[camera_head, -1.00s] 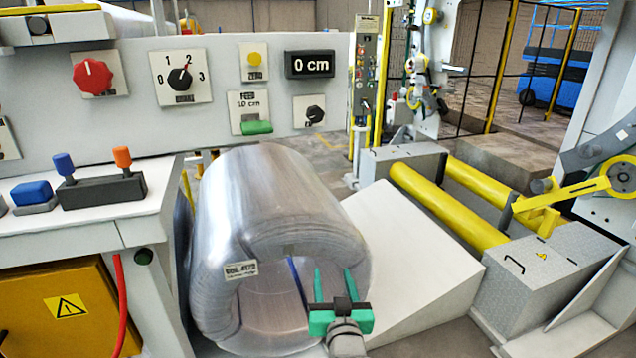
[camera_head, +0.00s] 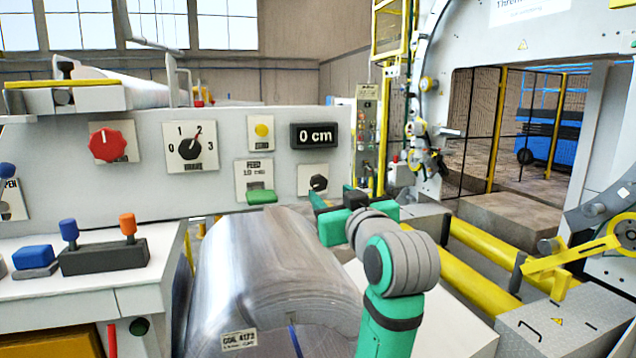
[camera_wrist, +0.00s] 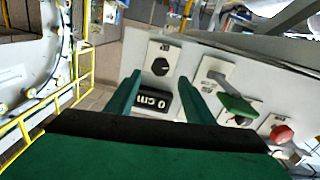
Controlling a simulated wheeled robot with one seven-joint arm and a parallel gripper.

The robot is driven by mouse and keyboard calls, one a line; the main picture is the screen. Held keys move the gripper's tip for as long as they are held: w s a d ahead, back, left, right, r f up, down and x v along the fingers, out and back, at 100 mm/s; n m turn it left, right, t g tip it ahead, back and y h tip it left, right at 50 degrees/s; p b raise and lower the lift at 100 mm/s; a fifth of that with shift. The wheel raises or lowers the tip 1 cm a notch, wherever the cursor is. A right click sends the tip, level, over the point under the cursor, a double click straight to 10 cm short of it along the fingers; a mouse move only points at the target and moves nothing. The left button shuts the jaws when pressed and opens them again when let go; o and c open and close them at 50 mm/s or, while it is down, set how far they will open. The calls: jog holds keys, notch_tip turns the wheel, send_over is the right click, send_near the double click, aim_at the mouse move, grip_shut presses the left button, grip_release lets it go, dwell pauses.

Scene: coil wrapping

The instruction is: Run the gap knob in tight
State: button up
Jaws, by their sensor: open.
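A small black knob (camera_head: 318,183) on a white plate sits below the "0 cm" display (camera_head: 314,135) on the grey panel; it looks like the gap knob, though its label is too small to read. My gripper (camera_head: 333,198) is open, with green fingers, just in front of and slightly below this knob in the head view. In the wrist view, the knob (camera_wrist: 160,67) shows beyond and between the fingertips (camera_wrist: 160,72), apart from them as far as I can tell. The display (camera_wrist: 152,101) appears upside down between the fingers.
The panel also carries a green feed lever (camera_head: 262,197), a yellow button (camera_head: 262,130), a 0–3 dial (camera_head: 190,148) and a red knob (camera_head: 104,145). Yellow rollers (camera_head: 470,285) lie to the right.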

aim_at(320, 183)
jog(key=x, duration=1)
jog(key=shift+a+r, duration=0.1)
jog(key=shift+w+a, duration=0.2)
jog(key=shift+w, duration=0.1)
jog(key=shift+d, duration=0.1)
